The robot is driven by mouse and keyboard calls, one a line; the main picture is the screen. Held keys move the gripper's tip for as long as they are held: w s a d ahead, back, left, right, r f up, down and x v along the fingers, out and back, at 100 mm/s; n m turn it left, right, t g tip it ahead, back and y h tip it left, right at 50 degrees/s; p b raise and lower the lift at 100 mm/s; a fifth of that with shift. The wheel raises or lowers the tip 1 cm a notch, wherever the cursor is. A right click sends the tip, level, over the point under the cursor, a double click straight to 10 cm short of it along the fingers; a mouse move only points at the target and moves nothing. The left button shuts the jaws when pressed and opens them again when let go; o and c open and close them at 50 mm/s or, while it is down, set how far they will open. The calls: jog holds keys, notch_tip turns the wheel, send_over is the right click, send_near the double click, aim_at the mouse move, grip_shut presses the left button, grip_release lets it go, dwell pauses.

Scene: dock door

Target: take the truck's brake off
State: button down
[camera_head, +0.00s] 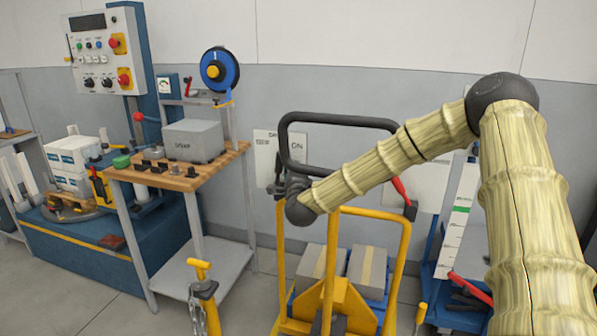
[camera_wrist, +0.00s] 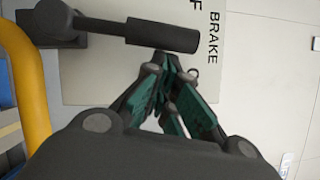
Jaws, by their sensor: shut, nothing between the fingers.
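The truck is a yellow-framed cart (camera_head: 399,262) with a black loop handle (camera_head: 338,119), loaded with grey boxes. A pale plate (camera_head: 303,151) behind it reads "ON". In the wrist view a plate (camera_wrist: 115,70) shows "BRAKE" and a letter F, the rest cut off or hidden. A black brake lever (camera_wrist: 160,36) lies across it, running left to a dark pivot. My gripper (camera_wrist: 168,58) is shut and empty, with its tips just below the lever's free end in the picture; I cannot tell whether they touch. In the head view my wrist hides most of the lever area.
A wooden-topped bench (camera_head: 185,180) with a grey box stands left of the truck. A control panel (camera_head: 103,55) is behind it. A red-handled lever (camera_head: 400,189) and a blue cart (camera_head: 440,312) are at the right. A yellow-handled tool (camera_head: 203,285) stands in front.

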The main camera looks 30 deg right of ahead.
jog(key=shift+w+a+r, duration=0.3)
jog(key=shift+w+a, duration=0.1)
jog(key=shift+s, duration=0.1)
dwell(0.4)
jog(key=v, duration=1.1)
jog(key=shift+s+a, duration=0.15)
jog(key=shift+s, duration=0.2)
jog(key=shift+f, duration=0.1)
